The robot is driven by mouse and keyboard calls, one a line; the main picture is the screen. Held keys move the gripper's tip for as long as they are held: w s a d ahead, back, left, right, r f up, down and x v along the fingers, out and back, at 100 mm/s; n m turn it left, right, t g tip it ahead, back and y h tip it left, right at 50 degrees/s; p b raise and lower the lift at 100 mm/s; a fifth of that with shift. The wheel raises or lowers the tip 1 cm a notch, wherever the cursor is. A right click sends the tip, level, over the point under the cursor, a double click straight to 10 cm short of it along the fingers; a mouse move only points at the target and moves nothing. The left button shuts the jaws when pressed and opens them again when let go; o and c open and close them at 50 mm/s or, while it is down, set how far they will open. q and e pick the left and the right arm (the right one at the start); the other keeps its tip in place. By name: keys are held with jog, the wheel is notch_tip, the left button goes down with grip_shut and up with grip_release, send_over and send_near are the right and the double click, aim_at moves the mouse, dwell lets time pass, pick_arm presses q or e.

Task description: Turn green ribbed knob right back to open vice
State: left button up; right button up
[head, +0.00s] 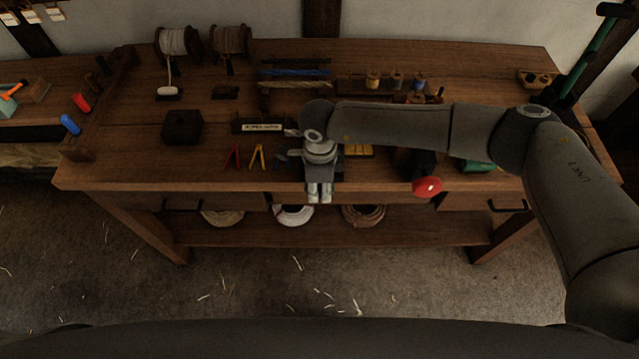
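My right gripper (319,197) hangs at the bench's front edge, near the middle, with its two pale fingers pointing down and close together. I cannot tell whether they are shut or hold something. No green ribbed knob shows clearly; the gripper and wrist cover the spot behind them. A dark vice-like block (424,163) with a round red knob (427,187) sits at the front edge, right of the gripper. A green object (478,166) lies further right, partly behind my forearm; its shape is unclear. My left gripper is not in view.
The wooden bench (225,178) holds a dark block (182,127), red and yellow V-shaped pieces (257,156), a label block (262,126) and spools (178,42) at the back. Rope coils (294,214) lie on the shelf below. The floor before the bench has only scattered scraps.

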grip_shut()
jog(key=shift+a+f+h+b, duration=0.15)
jog(key=shift+h+b, duration=0.25)
jog(key=shift+b, duration=0.5)
jog(key=h+b, duration=0.5)
jog(key=b, duration=0.4)
jog(key=shift+a+f, duration=0.1)
jog(key=shift+r+h+b, duration=0.2)
jog(key=shift+h+b, duration=0.4)
jog(key=shift+b, duration=0.45)
grip_release()
jog(key=v, duration=1.2)
